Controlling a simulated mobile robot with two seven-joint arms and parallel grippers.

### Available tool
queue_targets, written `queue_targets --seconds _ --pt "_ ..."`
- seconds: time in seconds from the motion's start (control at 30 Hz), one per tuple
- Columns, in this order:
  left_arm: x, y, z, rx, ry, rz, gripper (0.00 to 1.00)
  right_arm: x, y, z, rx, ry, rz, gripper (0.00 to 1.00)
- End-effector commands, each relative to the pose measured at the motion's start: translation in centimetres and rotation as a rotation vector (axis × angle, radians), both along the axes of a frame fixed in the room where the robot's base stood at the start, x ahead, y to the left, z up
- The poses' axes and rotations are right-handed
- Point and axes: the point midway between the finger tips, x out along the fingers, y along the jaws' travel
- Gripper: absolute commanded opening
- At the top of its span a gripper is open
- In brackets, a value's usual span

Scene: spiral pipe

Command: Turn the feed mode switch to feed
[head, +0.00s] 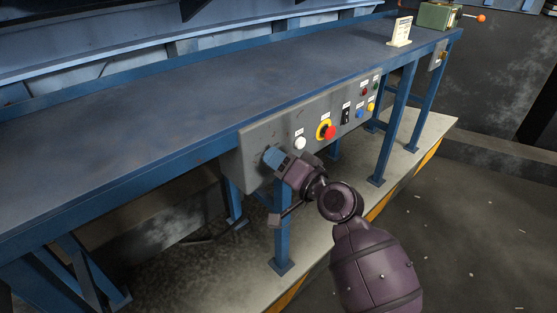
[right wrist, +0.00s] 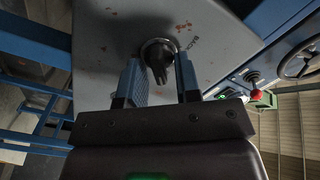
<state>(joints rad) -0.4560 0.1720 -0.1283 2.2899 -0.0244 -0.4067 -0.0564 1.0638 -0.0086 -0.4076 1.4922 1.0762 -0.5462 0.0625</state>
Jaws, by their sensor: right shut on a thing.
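The grey control panel (head: 250,138) is fixed to the front edge of the long blue workbench. My right gripper (head: 272,157) is at the left end of this panel, with its blue fingers against the panel face. In the right wrist view a dark knob with a metal collar (right wrist: 158,52), which looks like the switch, sits between the two blue fingers of the right gripper (right wrist: 159,72). The gripper is shut on this knob. In the head view the gripper hides the knob. A partly readable label is beside the knob; its set position is not clear. My left gripper is not in view.
Right of my gripper the panel carries a white button (head: 300,143), a red emergency stop (head: 329,132) on yellow, a black switch (head: 345,116) and several small buttons. The blue bench top (head: 200,105) is mostly clear. Blue legs (head: 281,235) stand below.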

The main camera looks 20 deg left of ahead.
Motion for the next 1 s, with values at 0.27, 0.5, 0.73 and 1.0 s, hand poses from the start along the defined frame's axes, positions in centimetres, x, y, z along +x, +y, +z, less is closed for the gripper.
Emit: queue_targets --seconds 0.27,0.5,0.73,1.0 --pt "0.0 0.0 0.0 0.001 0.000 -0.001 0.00 0.0 0.0 -0.2 -0.001 0.002 0.001 0.37" --pt "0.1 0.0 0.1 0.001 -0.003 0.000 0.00 -0.1 -0.3 0.0 -0.002 0.000 0.000 0.37" --pt "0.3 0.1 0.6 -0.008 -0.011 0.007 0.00 -1.3 -3.2 0.2 -0.003 -0.004 -0.002 0.37" --pt "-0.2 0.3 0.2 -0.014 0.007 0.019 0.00 -3.4 -7.5 0.0 -0.003 -0.002 0.000 0.37"
